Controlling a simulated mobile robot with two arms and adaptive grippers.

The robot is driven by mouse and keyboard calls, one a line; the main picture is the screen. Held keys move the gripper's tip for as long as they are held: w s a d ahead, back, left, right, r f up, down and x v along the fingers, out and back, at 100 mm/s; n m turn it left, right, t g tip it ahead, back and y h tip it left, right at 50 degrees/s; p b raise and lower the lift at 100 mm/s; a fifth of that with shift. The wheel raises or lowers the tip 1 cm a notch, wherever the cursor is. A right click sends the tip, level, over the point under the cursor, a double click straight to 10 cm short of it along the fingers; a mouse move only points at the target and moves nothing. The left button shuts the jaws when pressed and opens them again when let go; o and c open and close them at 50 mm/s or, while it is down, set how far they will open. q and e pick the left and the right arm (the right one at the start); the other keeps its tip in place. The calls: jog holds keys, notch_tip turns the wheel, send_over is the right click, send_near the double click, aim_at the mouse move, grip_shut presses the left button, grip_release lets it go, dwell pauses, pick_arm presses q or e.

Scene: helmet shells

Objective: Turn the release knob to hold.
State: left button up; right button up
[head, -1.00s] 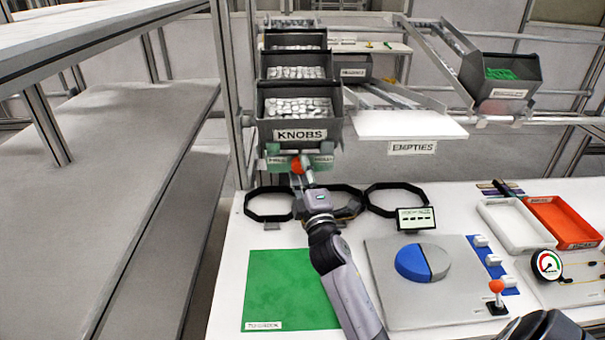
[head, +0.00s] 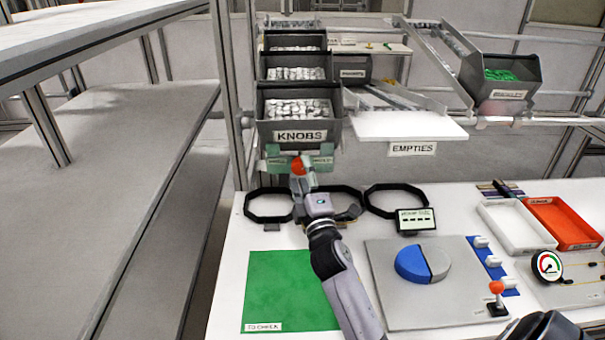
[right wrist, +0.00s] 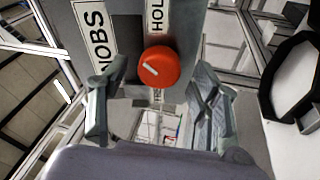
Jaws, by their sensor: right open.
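In the right wrist view the red knob (right wrist: 158,67) shows a short white line, slanted in the picture. A label reading HOL, partly cut off, (right wrist: 158,18) lies beside it. My right gripper (head: 303,183) is in front of the knob in the head view. In the right wrist view its fingers (right wrist: 158,103) are open, one to each side of the knob, with gaps and nothing between them. My left gripper is not in view.
The KNOBS bin (head: 300,110) hangs just above the knob. Black octagonal rings (head: 395,187) stand along the table's back edge. A green mat (head: 290,285), a grey plate with a blue and grey disc (head: 412,263), and trays (head: 572,225) lie on the table (head: 235,260).

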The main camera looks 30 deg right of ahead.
jog(key=v, duration=1.1)
jog(key=shift+s, duration=0.2)
